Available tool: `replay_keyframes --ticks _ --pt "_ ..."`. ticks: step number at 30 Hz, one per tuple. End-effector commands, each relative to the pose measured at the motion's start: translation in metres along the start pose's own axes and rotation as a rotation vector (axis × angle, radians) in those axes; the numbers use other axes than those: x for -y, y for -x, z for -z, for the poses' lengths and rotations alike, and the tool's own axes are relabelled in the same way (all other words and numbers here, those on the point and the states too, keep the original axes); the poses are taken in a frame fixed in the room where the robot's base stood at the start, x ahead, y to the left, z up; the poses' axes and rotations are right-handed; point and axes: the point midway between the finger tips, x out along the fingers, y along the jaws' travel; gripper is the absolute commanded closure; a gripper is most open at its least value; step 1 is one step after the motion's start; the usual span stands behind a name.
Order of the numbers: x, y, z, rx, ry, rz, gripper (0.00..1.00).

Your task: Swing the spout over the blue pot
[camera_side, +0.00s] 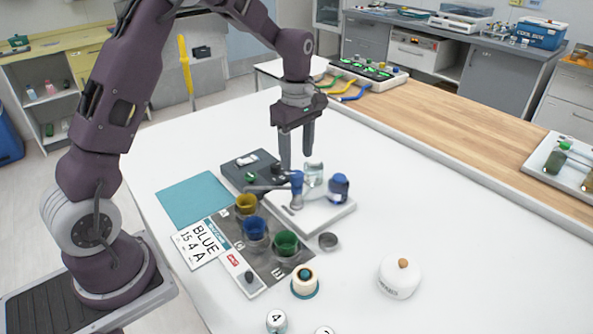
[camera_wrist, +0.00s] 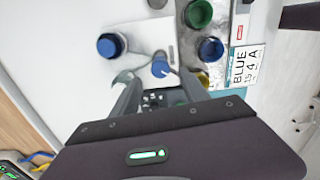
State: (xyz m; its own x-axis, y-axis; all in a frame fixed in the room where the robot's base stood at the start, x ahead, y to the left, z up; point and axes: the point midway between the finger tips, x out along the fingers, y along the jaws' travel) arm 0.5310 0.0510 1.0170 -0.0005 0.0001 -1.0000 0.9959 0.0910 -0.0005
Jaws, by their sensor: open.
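The grey spout (camera_side: 268,188) runs left from a blue-topped post (camera_side: 296,180) in the side view. Its tip is near the far side of the yellow pot (camera_side: 246,202), not over the blue pot (camera_side: 254,227). The green pot (camera_side: 286,243) stands nearer the camera. In the wrist view the blue post top (camera_wrist: 160,68) appears between my fingers, with the blue pot (camera_wrist: 210,49) to its right. My gripper (camera_side: 297,163) is open, pointing down, with its fingertips above and around the post area. I cannot tell whether they touch anything.
A blue-capped jar (camera_side: 338,186) and a clear jar (camera_side: 313,172) stand close to the post. A dark box (camera_side: 248,167) sits behind the spout. A card reading BLUE 15 4 A (camera_side: 199,243) lies left of the pots. A white lidded jar (camera_side: 400,277) stands front right; the table's right side is mostly clear.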

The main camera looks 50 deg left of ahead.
Motion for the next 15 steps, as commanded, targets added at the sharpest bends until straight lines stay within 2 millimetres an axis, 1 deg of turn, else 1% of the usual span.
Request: replay_keyframes --ticks 1,3,6,10,15 --pt "0.002 -0.011 0.000 0.002 -0.001 0.005 0.47" --pt "0.001 -0.025 0.000 0.000 -0.002 0.004 0.47" --pt "0.001 -0.041 -0.001 0.001 -0.003 0.004 0.47" --pt "0.001 -0.052 0.000 0.000 -0.003 0.000 0.47" --pt "0.001 -0.054 -0.001 0.000 -0.004 -0.001 0.47"
